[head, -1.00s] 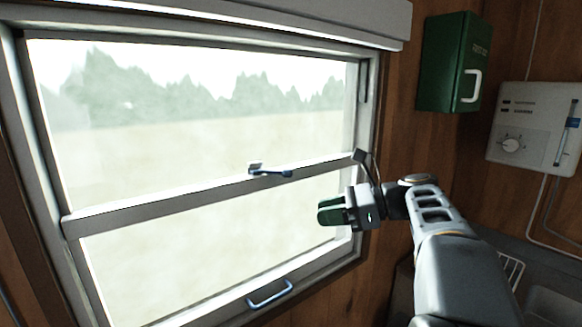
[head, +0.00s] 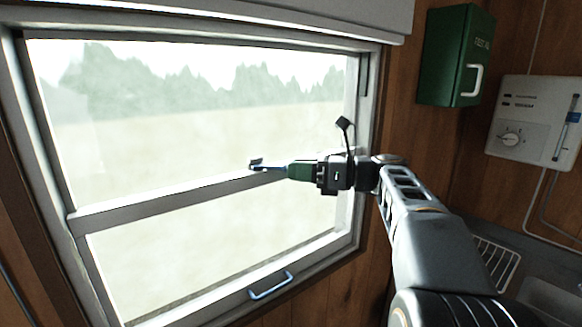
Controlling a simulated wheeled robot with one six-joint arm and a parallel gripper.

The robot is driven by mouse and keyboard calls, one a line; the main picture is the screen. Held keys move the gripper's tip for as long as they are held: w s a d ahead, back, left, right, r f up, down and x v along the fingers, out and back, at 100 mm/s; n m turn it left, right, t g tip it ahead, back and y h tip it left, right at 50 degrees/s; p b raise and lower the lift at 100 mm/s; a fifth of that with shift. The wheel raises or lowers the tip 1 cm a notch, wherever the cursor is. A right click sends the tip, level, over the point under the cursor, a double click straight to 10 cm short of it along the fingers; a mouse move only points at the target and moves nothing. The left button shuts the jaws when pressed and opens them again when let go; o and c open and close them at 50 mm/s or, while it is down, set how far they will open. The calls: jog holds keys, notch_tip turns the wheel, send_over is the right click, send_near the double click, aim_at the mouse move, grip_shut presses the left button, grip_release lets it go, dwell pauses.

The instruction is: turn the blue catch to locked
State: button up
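The blue catch (head: 262,168) sits on the middle rail of the window (head: 150,200). Its lever points right along the rail. My gripper (head: 291,171) is at the right end of the lever, with its green fingers pointing left. The fingers overlap the lever's tip in the head view, so that end is hidden. I cannot tell whether they touch it or whether they are open or shut.
A blue pull handle (head: 270,286) is on the window's bottom rail. A green first-aid box (head: 448,60) and a white control panel (head: 533,122) hang on the wood wall at right. A sink with a wire rack (head: 497,262) is at lower right.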

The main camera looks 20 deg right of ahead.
jog(key=shift+x, duration=1.05)
jog(key=shift+d, duration=0.1)
grip_shut()
